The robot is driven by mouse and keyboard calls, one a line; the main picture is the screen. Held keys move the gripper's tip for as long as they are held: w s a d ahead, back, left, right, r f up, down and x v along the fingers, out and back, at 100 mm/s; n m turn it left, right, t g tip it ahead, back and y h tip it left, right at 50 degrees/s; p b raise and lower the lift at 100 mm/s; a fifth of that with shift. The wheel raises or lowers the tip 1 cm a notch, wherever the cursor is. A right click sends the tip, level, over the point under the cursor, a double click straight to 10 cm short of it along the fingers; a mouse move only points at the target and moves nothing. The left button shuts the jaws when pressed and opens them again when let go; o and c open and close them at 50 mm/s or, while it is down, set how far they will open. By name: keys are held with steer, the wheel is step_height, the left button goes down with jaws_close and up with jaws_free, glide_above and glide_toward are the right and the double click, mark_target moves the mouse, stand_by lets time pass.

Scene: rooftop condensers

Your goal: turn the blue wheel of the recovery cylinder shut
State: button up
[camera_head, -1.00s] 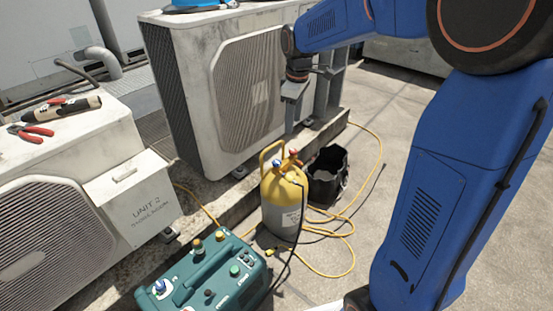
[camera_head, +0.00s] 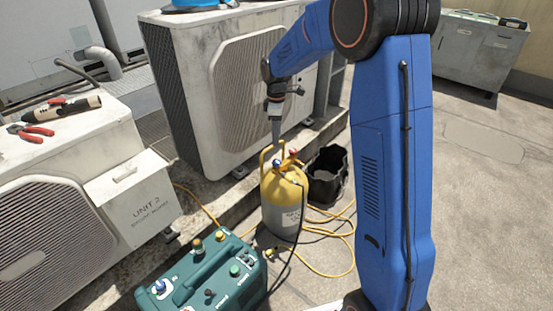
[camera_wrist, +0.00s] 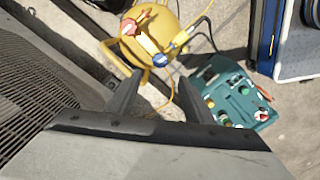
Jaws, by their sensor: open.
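The yellow and grey recovery cylinder (camera_head: 284,200) stands on the roof floor, with a yellow handle on top. Its small blue wheel (camera_head: 277,162) sits on the valve at the top; a red wheel (camera_head: 294,153) is beside it. My gripper (camera_head: 276,143) points down just above the blue wheel, apart from it as far as I can tell. In the wrist view the gripper (camera_wrist: 160,82) is open and empty, its fingers apart, with the blue wheel (camera_wrist: 160,60) beyond the fingertips and the red wheel (camera_wrist: 129,27) up and left.
A teal recovery machine (camera_head: 205,275) stands in front of the cylinder. A black bin (camera_head: 328,178) stands close behind it at right. Yellow hoses (camera_head: 335,262) lie on the floor. A large condenser (camera_head: 235,90) is behind; the unit 2 condenser (camera_head: 60,170) is at left.

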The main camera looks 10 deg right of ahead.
mark_target(277, 161)
step_height(277, 161, down, 12)
steer(key=shift+f, duration=0.2)
stand_by(0.4)
steer(key=c, duration=1)
